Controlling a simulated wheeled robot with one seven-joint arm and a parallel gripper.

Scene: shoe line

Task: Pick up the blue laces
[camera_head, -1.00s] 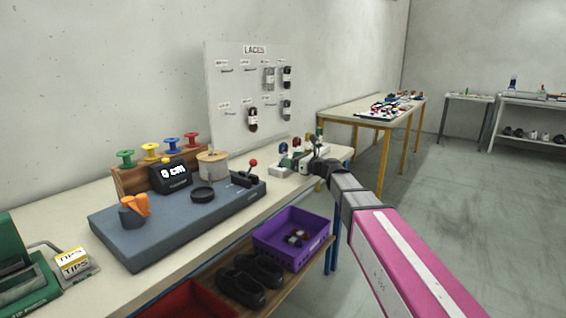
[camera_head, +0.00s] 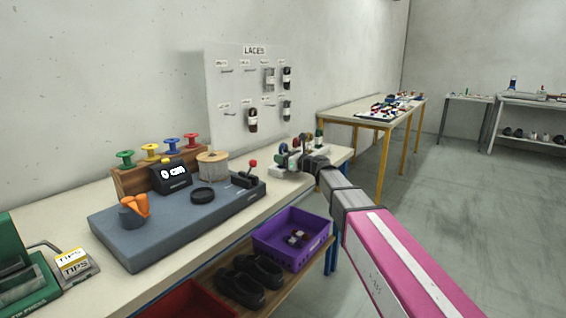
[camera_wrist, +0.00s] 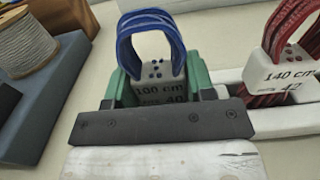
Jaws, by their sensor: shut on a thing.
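The blue laces (camera_wrist: 145,35) form a loop standing up from a white tag marked 100 cm (camera_wrist: 160,72) in the wrist view. My gripper (camera_wrist: 157,84) has its green fingers on the left and right of this tag and is shut on it. In the head view my gripper (camera_head: 287,160) is at the far right part of the near bench, where the laces are small and partly hidden by my wrist. I cannot tell whether the tag is clear of the white rack under it.
Red laces with a 140 cm tag (camera_wrist: 290,70) stand close at the right in the white rack (camera_wrist: 265,122). A thread spool (camera_wrist: 25,45) and the blue-grey machine (camera_head: 160,225) are at the left. A purple crate (camera_head: 290,255) sits on the lower shelf. The lace board (camera_head: 235,125) stands behind.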

